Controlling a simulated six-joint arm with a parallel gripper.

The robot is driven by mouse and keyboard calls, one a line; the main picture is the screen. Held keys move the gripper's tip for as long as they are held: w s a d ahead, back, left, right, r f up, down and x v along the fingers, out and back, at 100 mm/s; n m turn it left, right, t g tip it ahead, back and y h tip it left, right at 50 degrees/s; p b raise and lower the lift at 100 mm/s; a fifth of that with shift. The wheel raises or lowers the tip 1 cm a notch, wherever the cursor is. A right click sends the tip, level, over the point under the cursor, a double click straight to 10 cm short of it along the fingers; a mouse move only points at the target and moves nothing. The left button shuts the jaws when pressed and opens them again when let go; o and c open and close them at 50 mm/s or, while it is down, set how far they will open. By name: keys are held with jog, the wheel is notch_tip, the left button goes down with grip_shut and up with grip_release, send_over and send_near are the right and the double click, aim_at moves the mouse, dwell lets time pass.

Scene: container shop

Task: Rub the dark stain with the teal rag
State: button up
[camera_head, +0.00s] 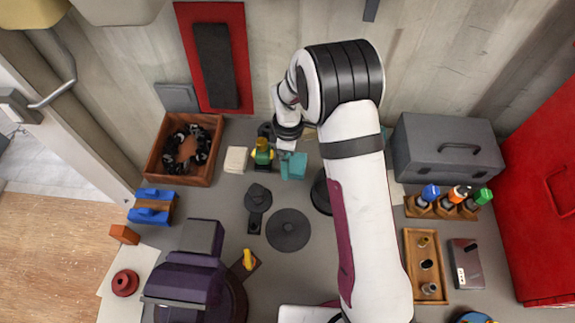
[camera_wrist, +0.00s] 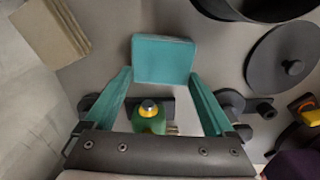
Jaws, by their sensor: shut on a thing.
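The teal rag (camera_wrist: 164,58) is a folded, block-like teal piece between the tips of my gripper (camera_wrist: 161,74) in the wrist view. My gripper is shut on it. In the head view, the rag (camera_head: 293,166) shows just below my gripper (camera_head: 287,147), near the back of the grey bench. Whether it touches the bench I cannot tell. I cannot pick out the dark stain for certain; several dark round things are on the bench, and my arm hides part of it.
A small green and yellow figure (camera_head: 262,153) stands close left of the rag. A beige block (camera_head: 236,160) is further left, beside a wooden crate (camera_head: 158,165). A dark disc (camera_head: 289,231) lies in front. A grey toolbox (camera_head: 447,149) stands right of my arm.

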jog(key=shift+w, duration=0.8)
jog(key=shift+w+r, duration=0.2)
jog(key=shift+r, duration=0.45)
jog(key=shift+w+r, duration=0.15)
jog(key=shift+r, duration=3.3)
